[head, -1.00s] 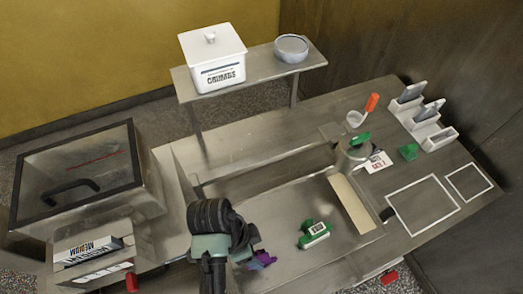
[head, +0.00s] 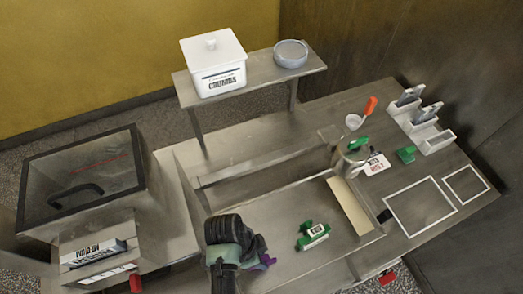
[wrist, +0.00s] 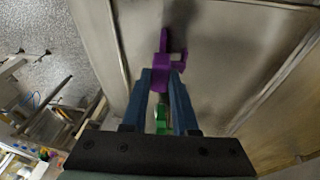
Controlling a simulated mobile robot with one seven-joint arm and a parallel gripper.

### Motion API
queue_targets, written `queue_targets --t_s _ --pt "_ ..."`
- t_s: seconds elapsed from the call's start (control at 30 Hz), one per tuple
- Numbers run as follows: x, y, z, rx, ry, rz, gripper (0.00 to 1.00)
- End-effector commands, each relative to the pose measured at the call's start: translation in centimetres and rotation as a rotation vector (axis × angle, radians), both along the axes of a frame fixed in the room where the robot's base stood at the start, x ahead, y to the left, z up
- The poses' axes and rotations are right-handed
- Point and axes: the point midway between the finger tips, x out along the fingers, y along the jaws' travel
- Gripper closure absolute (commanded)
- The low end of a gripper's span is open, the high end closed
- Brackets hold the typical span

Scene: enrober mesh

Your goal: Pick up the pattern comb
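A purple piece (head: 268,260) with a stem and a side prong lies on the steel tray, partly hidden by my gripper in the head view. In the wrist view the purple piece (wrist: 162,68) shows just past the fingertips. A green piece with a white label (head: 313,236) lies to its right on the tray; a green piece (wrist: 161,117) shows through the finger gap. I cannot tell for sure which piece is the pattern comb. My gripper (wrist: 162,84) has its blue fingers apart, with nothing clearly held.
A lidded white tub (head: 213,66) and a grey bowl (head: 291,54) stand on a raised shelf. A metal jug (head: 346,160), an orange-handled ladle (head: 370,105) and a white rack (head: 437,141) are at the right. A dark-framed machine (head: 85,180) stands at the left.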

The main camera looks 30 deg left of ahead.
Motion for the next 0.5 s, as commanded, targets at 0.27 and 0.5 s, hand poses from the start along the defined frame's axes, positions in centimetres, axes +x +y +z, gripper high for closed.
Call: queue_targets --t_s 0.27,0.5 --pt "0.01 0.01 0.02 0.0 0.0 0.0 1.0" --pt "0.03 0.01 0.12 0.001 -0.001 0.0 1.0"
